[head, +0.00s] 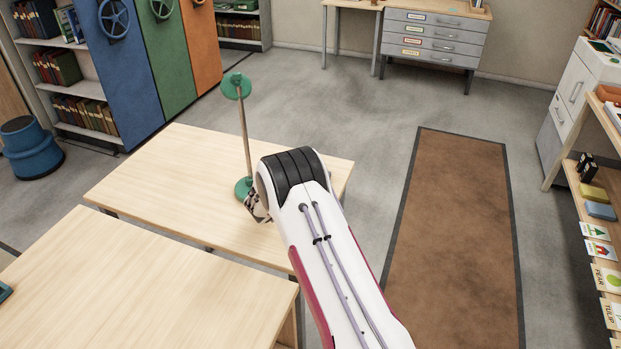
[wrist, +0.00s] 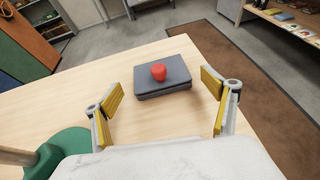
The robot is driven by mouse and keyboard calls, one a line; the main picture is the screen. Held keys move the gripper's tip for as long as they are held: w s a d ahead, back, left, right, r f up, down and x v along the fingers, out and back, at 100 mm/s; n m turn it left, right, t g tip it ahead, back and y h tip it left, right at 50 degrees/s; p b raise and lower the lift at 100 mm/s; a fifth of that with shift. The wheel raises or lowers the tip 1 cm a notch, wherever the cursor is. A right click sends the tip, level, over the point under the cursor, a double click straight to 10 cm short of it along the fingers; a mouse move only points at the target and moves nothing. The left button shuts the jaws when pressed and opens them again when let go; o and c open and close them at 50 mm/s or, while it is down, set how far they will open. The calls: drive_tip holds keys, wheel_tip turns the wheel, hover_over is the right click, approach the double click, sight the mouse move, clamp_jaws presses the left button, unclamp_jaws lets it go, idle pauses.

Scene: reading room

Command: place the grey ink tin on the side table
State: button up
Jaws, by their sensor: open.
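The grey ink tin (wrist: 180,72) appears to be the flat dark grey box on the pale wooden table in the wrist view. A small red rounded object (wrist: 159,73) sits on top of it. My gripper (wrist: 162,88) is open, with yellow-padded fingers apart to the left and right. The tin lies ahead of the fingertips, between them in the picture, with nothing held. In the head view my arm hides the tin and most of the gripper. Two pale wooden tables show there, a far one (head: 170,165) under my gripper and a near one (head: 110,285); which is the side table is unclear.
The near table's visible top is mostly bare. A brown rug (head: 455,230) lies right, before loaded shelves (head: 598,215).

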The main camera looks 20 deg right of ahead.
drive_tip(key=shift+v, duration=4.65)
drive_tip(key=shift+r, duration=0.2)
